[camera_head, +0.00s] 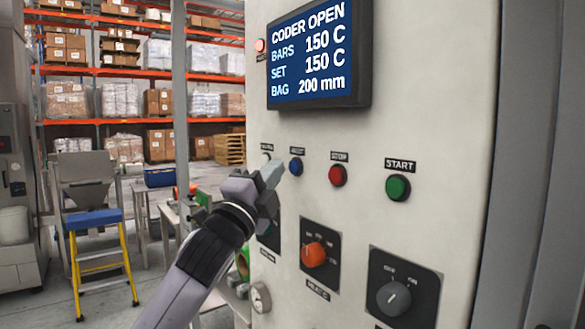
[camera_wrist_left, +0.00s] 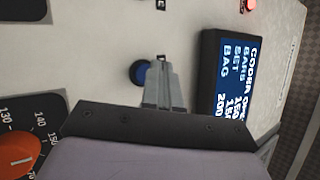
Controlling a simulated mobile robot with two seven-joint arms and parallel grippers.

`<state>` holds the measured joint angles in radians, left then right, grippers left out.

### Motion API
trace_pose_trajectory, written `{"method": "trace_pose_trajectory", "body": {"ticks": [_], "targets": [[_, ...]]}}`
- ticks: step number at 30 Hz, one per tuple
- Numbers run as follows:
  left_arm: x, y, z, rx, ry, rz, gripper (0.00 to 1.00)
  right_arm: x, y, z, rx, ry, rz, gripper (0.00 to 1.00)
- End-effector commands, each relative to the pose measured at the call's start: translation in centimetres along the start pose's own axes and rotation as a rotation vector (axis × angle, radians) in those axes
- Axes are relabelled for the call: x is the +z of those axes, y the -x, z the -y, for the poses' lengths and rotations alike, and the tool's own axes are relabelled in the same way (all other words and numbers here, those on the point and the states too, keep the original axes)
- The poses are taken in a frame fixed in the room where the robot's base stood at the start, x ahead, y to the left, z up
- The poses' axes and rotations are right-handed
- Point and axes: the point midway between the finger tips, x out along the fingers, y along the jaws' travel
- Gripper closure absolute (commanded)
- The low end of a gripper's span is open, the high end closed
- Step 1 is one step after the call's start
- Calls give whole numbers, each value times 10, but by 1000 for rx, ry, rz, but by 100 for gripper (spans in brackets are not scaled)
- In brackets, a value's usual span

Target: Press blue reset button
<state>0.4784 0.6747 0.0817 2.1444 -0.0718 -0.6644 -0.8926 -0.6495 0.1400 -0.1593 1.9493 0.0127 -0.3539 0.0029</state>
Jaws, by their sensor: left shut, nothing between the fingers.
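The blue button (camera_head: 296,167) sits on the pale control panel (camera_head: 330,130), left of a red button (camera_head: 338,175) and a green START button (camera_head: 398,187). My left gripper (camera_head: 274,172) is shut and empty, in front of the panel just left of the blue button in the head view. In the left wrist view the blue button (camera_wrist_left: 142,72) shows beside the shut fingertips (camera_wrist_left: 160,68), partly covered by them. I cannot tell whether the fingers touch the panel. My right gripper is not in view.
A dark screen (camera_head: 320,55) reading CODER OPEN juts out above the buttons. An orange knob (camera_head: 314,254) and a grey knob (camera_head: 393,298) stick out below. A yellow step ladder (camera_head: 95,235) and stocked racks stand behind at the left.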

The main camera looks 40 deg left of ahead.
Motion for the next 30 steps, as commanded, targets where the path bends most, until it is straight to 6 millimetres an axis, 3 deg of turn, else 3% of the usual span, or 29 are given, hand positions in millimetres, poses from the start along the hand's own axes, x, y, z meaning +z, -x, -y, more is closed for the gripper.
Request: {"method": "trace_pose_trajectory", "body": {"ticks": [30], "targets": [[-4,-8,-4,0,1,0,100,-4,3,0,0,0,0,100]]}}
